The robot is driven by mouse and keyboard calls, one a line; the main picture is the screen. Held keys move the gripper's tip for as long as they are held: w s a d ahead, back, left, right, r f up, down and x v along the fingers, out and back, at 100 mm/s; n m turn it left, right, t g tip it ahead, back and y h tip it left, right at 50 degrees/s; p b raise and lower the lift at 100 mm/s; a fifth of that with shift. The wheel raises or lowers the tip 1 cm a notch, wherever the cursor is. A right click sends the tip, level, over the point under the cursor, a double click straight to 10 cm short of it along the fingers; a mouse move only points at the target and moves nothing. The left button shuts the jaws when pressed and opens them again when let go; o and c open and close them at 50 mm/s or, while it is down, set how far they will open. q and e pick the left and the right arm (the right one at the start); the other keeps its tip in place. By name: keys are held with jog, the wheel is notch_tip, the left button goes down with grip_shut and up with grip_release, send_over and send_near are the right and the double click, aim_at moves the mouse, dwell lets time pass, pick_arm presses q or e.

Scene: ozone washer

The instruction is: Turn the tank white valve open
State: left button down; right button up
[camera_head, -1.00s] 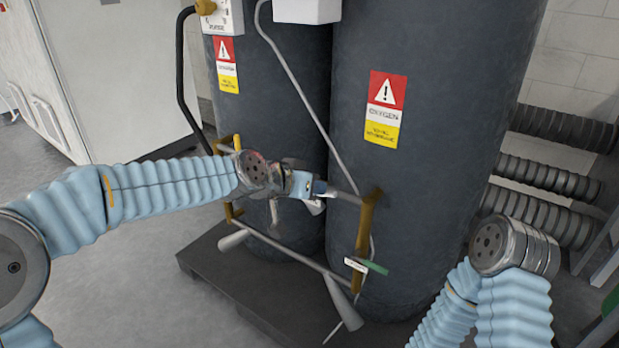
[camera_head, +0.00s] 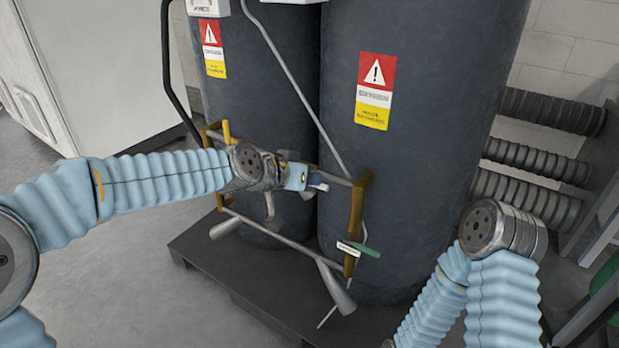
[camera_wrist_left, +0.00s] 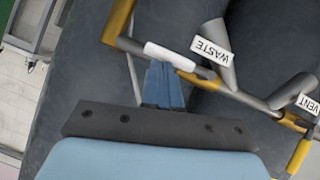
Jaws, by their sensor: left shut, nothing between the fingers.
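The white valve handle (camera_wrist_left: 170,55) is a short white bar on the grey pipe (camera_wrist_left: 215,83) in the left wrist view. My left gripper (camera_wrist_left: 164,72) is shut with nothing in it. Its blue fingertips lie right at the handle's edge in the picture; I cannot tell if they touch. In the head view my left gripper (camera_head: 318,184) is in front of the two dark tanks (camera_head: 425,120), at the upper pipe between the brown brackets (camera_head: 354,215). A small white piece shows just below it. My right arm (camera_head: 500,228) is at the lower right, its gripper out of view.
A green handle (camera_head: 367,250) sits near the right bracket. In the wrist view, WASTE (camera_wrist_left: 211,48) and VENT (camera_wrist_left: 308,104) tags hang by the pipes. The tanks stand on a dark platform (camera_head: 215,255). Ribbed cylinders (camera_head: 530,150) lie at the right.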

pick_arm(q)
jog(key=d+r+p+v, duration=0.2)
jog(key=v, duration=1)
jog(key=a+f+n+g+y+p, duration=0.1)
jog(key=a+f+n, duration=0.1)
jog(key=f, duration=1.1)
jog(key=a+f+n+g+y, duration=0.2)
jog(key=a+f, duration=0.1)
jog(key=f, duration=1)
jog(key=s+a+f+n+g+p, duration=0.1)
jog(key=s+a+f+g, duration=0.1)
jog(key=s+f, duration=0.8)
jog(key=s+a+f+n+g+p, duration=0.1)
jog(key=s+a+f+n+g, duration=0.1)
jog(key=s+f, duration=0.7)
notch_tip(320, 180, down, 3)
jog(key=shift+s+a+f+y, duration=0.2)
jog(key=shift+s+a+y, duration=0.15)
jog(key=shift+y, duration=0.05)
